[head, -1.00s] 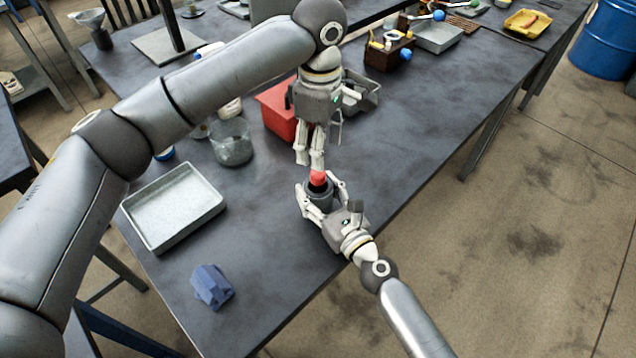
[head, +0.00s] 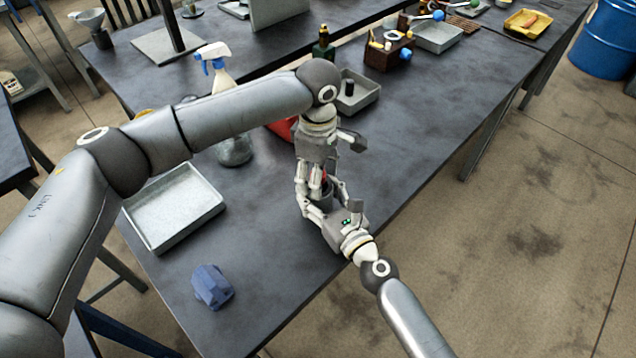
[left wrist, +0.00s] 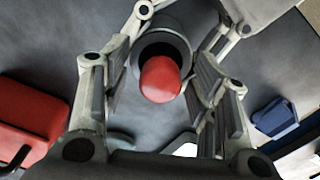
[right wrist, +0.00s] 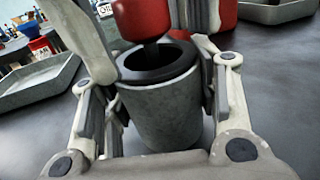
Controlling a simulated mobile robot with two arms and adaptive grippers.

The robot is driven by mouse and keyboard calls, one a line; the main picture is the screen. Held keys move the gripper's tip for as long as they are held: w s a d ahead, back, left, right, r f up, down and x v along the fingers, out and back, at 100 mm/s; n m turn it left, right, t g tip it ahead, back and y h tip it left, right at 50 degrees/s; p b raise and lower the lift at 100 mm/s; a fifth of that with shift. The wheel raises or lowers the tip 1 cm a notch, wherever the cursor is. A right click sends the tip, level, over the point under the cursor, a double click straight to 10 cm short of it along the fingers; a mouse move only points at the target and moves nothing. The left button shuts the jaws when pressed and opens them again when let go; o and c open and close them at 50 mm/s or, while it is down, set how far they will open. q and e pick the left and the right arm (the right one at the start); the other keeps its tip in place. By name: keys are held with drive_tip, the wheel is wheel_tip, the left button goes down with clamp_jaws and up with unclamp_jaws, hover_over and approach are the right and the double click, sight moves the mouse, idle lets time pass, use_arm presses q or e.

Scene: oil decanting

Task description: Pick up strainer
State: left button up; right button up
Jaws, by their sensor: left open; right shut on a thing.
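A grey cylindrical cup (right wrist: 165,112) stands near the table's front edge, with a red piece (right wrist: 142,18) rising from its dark opening. No strainer shape shows clearly; I cannot tell whether the red piece is part of it. My right gripper (head: 328,206) is shut on the cup, with fingers on both sides. My left gripper (head: 312,192) points down above the cup and is open. In the left wrist view, the red piece (left wrist: 160,80) and the cup's rim (left wrist: 178,45) lie between its spread fingers, with a gap visible. In the head view the fingers hide most of the cup.
A pale shallow tray (head: 175,245) and a blue faceted block (head: 211,287) are on the left. A glass beaker (head: 233,152), a spray bottle (head: 222,78) and a red box (left wrist: 30,115) are behind. The table right of my grippers is clear.

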use_arm(q)
drive_tip(key=c, duration=1.1)
wheel_tip(320, 180, up, 10)
drive_tip(key=shift+r, duration=0.1)
use_arm(e)
drive_tip(key=o, duration=1.3)
drive_tip(key=shift+s, duration=0.15)
drive_tip(key=v, duration=1.1)
drive_tip(key=shift+s+d, duration=0.3)
use_arm(q)
drive_tip(key=shift+d, duration=0.1)
use_arm(e)
drive_tip(key=shift+s, duration=0.1)
